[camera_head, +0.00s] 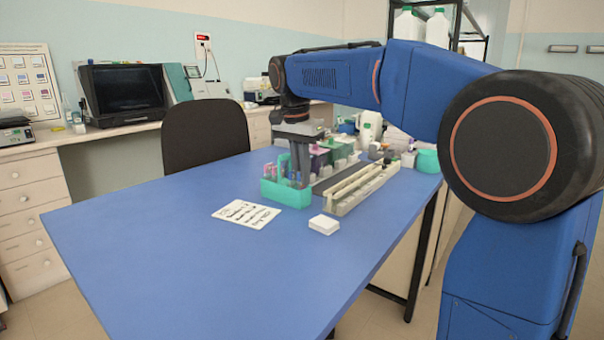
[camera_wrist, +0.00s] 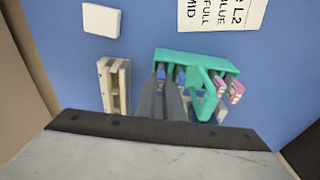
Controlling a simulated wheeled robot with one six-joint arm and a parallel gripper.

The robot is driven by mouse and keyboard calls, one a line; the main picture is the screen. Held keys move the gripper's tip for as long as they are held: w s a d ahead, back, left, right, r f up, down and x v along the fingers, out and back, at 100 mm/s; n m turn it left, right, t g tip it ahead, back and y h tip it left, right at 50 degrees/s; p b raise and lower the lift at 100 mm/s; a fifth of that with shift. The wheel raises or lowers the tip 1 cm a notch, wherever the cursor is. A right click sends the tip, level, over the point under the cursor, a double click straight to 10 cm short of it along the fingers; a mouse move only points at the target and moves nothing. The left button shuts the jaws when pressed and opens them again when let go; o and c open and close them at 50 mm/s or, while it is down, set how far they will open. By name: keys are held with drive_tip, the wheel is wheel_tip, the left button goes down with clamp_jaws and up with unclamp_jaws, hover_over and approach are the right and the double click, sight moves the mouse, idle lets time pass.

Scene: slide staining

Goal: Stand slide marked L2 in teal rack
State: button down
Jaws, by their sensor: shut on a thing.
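The teal rack (camera_head: 287,196) stands on the blue table, near the middle. It also shows in the wrist view (camera_wrist: 195,54), with a slanted teal handle. My gripper (camera_head: 300,182) points down over the rack's right part in the head view. Its two fingers (camera_wrist: 166,85) are close together, with their tips at the rack's edge in the wrist view. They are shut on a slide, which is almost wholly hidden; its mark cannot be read. Slides with pink ends (camera_wrist: 228,90) stand in the rack, to the right of my fingers in the wrist view.
A printed card (camera_head: 247,214) lies in front of the rack; "L2" can be read on it in the wrist view (camera_wrist: 222,14). A white block (camera_head: 323,224) and a long cream tray (camera_head: 345,204) are to the right. Bottles crowd behind. The table's front left is clear.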

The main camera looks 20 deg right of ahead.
drive_tip(key=shift+f, duration=0.25)
drive_tip(key=c, duration=1.8)
unclamp_jaws()
drive_tip(key=r, duration=0.5)
drive_tip(key=s+a+r, duration=0.1)
drive_tip(key=r, duration=0.5)
drive_tip(key=a+r, duration=0.1)
drive_tip(key=r, duration=0.5)
drive_tip(key=shift+s+r, duration=0.1)
drive_tip(key=shift+s, duration=0.15)
drive_tip(key=shift+s, duration=0.1)
